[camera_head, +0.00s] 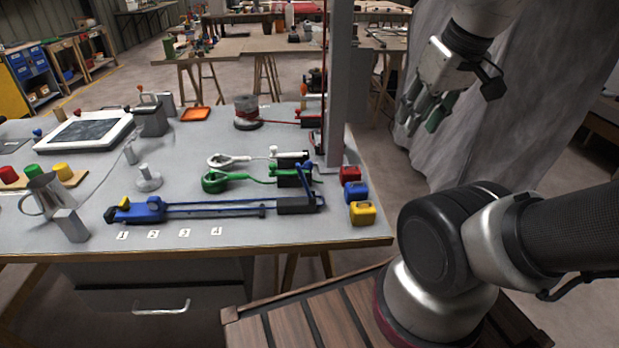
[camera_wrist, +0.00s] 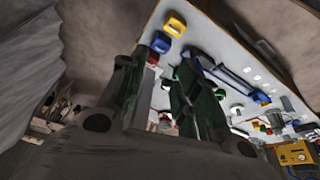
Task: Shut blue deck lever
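The blue lever (camera_head: 306,173) stands raised and tilted on a dark deck clutch body (camera_head: 297,205) at the right end of a long blue track on the grey bench. A blue slider (camera_head: 142,210) is at the track's left end. In the wrist view the blue track (camera_wrist: 228,76) shows beyond the fingers; the lever cannot be made out clearly there. My gripper (camera_head: 425,108) hangs in the air to the upper right, off the bench, well apart from the lever. Its fingers (camera_wrist: 160,90) are spread with nothing between them.
Green (camera_head: 215,180), white (camera_head: 225,160) and red (camera_head: 300,114) fittings lie behind the blue track. A grey post (camera_head: 338,90) rises just behind the lever. Red (camera_head: 350,174), blue (camera_head: 355,192) and yellow (camera_head: 362,213) blocks sit right of it. A grey curtain (camera_head: 510,80) hangs behind my gripper.

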